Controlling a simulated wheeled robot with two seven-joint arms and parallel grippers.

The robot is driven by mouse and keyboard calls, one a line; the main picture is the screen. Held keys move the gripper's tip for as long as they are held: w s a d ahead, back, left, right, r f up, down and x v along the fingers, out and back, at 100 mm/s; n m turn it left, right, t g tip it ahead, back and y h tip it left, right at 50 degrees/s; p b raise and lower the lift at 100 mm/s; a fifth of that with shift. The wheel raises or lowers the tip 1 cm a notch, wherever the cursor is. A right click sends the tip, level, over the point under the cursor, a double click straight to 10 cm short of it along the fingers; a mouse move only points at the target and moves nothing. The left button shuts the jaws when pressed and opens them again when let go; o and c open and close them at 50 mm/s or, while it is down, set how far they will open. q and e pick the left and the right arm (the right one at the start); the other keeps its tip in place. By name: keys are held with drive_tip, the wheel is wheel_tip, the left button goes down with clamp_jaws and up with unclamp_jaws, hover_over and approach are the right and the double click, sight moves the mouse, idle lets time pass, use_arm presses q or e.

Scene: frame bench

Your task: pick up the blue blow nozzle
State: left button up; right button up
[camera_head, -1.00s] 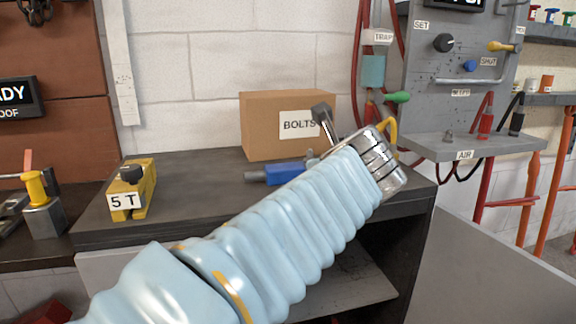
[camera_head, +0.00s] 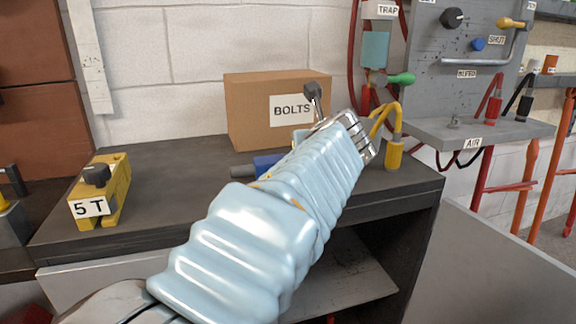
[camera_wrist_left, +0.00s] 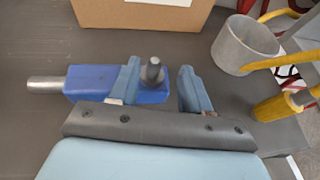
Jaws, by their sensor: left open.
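The blue blow nozzle (camera_head: 266,162) lies on the dark bench top, partly hidden behind my left arm in the head view. The left wrist view shows its blue body (camera_wrist_left: 92,82), with a grey metal tube pointing left and a dark round-topped knob. My left gripper (camera_wrist_left: 159,70) is open, one finger overlapping the blue body and the other past its right end. The knob shows between the fingers; I cannot tell whether they touch the nozzle. My arm hides the gripper's fingers in the head view. My right gripper is not in view.
A cardboard BOLTS box (camera_head: 245,108) stands behind the nozzle. A yellow 5 T block (camera_head: 117,185) sits at the bench's left. A grey cup (camera_wrist_left: 243,48) and yellow fitting (camera_wrist_left: 277,107) stand right of the gripper. A grey panel (camera_head: 440,75) with hoses is at right.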

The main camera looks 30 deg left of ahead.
use_arm(q)
drive_tip(key=x, duration=0.4)
drive_tip(key=shift+s+a, duration=0.25)
drive_tip(key=shift+a, duration=0.1)
drive_tip(key=shift+w+a+f, duration=0.1)
drive_tip(key=shift+w+a, duration=0.1)
drive_tip(key=shift+w, duration=0.15)
clamp_jaws()
